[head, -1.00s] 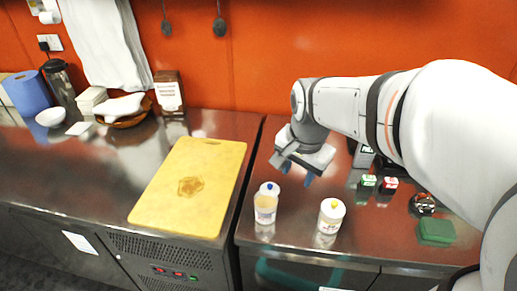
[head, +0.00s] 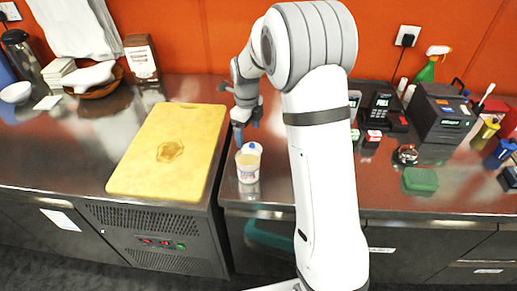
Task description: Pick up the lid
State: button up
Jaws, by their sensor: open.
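A white tub (head: 248,172) stands upright on the steel counter to the right of the yellow board. Its pale lid (head: 249,150), with a blue knob on top, sits on it. My gripper (head: 247,125) is just above and behind this lid, with its blue fingertips pointing down. It is open and looks empty, apart from the lid as far as I can tell. My arm covers the counter to the right of the tub, and no second tub shows now.
A yellow cutting board (head: 205,125) lies on the left counter. At the right are a green box (head: 419,181), a metal tin (head: 405,154), a card terminal (head: 380,106) and a dark cash box (head: 440,112). The orange wall (head: 190,40) closes off the back.

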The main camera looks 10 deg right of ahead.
aim_at(252, 145)
jog(key=f, duration=0.3)
jog(key=d+f+p, duration=0.1)
jog(key=f, duration=0.2)
jog(key=shift+s+d, duration=0.1)
jog(key=shift+c, duration=0.3)
jog(key=c, duration=1)
jog(key=shift+o, duration=0.2)
